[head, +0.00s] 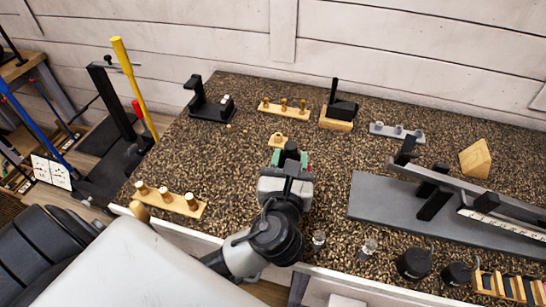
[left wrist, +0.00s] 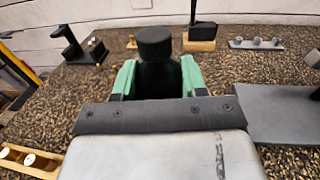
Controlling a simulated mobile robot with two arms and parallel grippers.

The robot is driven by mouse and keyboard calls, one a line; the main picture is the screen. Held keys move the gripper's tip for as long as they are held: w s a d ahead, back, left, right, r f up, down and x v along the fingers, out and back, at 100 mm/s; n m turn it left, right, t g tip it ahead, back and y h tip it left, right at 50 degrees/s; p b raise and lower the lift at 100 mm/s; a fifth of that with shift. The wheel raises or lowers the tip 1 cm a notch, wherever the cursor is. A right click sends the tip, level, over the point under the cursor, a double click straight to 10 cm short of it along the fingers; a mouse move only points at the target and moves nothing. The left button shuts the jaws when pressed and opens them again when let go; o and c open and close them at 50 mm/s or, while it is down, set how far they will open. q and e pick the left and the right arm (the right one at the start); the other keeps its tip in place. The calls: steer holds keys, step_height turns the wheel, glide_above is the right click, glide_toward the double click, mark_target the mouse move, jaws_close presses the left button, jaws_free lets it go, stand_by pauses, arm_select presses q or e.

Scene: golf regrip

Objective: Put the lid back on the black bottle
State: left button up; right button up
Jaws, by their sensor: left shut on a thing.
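My left gripper (head: 291,160) has its green fingers closed on a black bottle (head: 291,147). In the left wrist view the bottle (left wrist: 157,78) stands upright between the green fingertips of the gripper (left wrist: 156,80). A wide, round black top (left wrist: 154,42), which looks like its lid, sits above the fingers. I cannot tell whether this top is fully seated. The bottle's lower part is hidden behind the gripper, so I cannot tell whether it touches the counter. My right gripper is not in view.
A grey base plate (head: 375,205) with a rail is to the right. Small glasses (head: 319,238) and black cups (head: 414,263) stand near the front edge. A peg rack (head: 168,199) is at left.

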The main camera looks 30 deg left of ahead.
arm_select(q)
steer(key=shift+s+d+r, duration=0.2)
steer(key=shift+d+r, duration=0.2)
steer(key=shift+d, duration=0.2)
steer(key=o, duration=0.4)
jaws_close()
